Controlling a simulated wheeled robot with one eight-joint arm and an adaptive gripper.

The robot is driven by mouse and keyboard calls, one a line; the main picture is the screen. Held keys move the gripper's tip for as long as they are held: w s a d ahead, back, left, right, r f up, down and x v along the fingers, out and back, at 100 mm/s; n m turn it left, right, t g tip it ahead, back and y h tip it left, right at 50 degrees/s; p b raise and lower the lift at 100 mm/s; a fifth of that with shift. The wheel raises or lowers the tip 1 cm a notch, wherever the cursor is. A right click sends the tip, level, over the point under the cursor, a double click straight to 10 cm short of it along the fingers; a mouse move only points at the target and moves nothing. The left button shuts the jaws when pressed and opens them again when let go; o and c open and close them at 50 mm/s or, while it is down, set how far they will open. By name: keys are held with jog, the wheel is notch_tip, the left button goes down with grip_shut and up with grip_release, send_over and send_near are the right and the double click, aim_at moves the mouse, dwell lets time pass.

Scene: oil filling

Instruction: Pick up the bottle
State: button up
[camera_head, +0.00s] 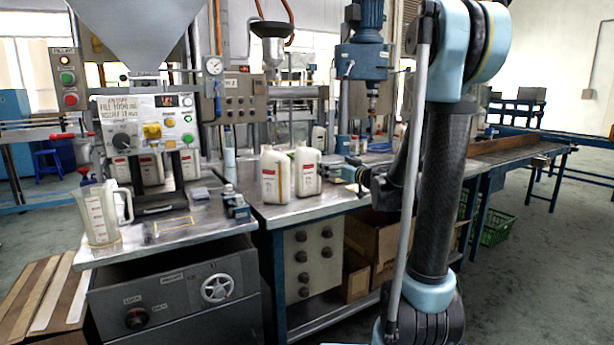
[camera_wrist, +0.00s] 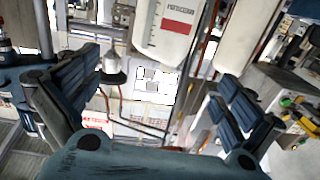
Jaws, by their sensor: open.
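Two white bottles with red labels stand upright side by side on the metal table in the head view, a left bottle (camera_head: 274,177) and a right bottle (camera_head: 306,173). My gripper (camera_head: 347,174) is just to the right of the right bottle, with a small gap between them, and is partly hidden by my arm. In the wrist view my gripper (camera_wrist: 155,80) is open, its two dark fingers wide apart with nothing between the pads. A white bottle with a red label (camera_wrist: 166,28) shows at the upper middle, ahead of the fingers and cut off by the top edge.
A filling machine (camera_head: 150,130) and a clear jug (camera_head: 102,215) stand at the left. A blue-motored machine (camera_head: 366,60) rises behind the table. Cardboard boxes (camera_head: 374,245) sit under the table. The metal tabletop (camera_head: 290,212) is clear in front of the bottles.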

aim_at(312, 160)
jog(key=x, duration=1.1)
jog(key=shift+w+a, duration=0.1)
jog(key=shift+f+x, duration=0.2)
jog(key=shift+x, duration=1.15)
jog(key=shift+f+x, duration=0.25)
jog(key=shift+x, duration=1.05)
jog(key=shift+a, duration=0.1)
jog(key=c, duration=0.9)
